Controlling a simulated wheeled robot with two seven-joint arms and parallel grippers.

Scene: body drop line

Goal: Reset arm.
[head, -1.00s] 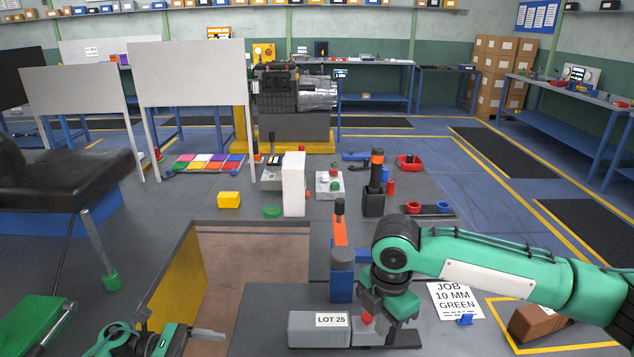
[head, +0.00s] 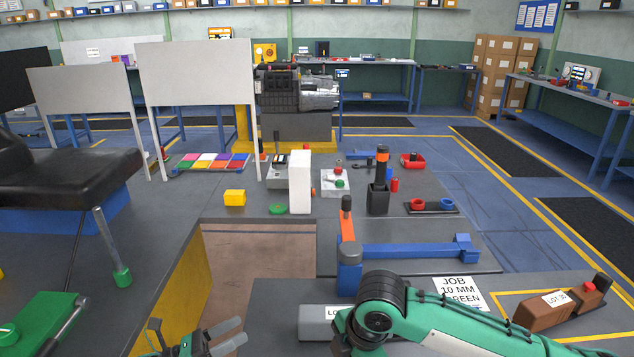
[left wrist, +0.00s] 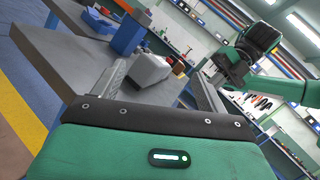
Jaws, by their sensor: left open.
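The task names a reset arm; which part it means is not marked. A blue bar (head: 420,250) lies level across the bench, running right from a blue post (head: 349,278) with a dark cap to a blue end block. An orange lever (head: 347,228) with a black knob rises behind the post. My left gripper (head: 228,338) is open and empty at the bottom edge, left of the bench; its spread fingers also show in the left wrist view (left wrist: 160,88). My right arm crosses the lower right; its gripper is out of the head view and small in the left wrist view (left wrist: 228,74), jaws unclear.
A grey LOT block (head: 318,322) is partly hidden by my right arm. A brown labelled block (head: 545,308) sits at right, near a JOB sheet (head: 458,291). An open pit (head: 258,262) with a yellow wall lies left of the bench.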

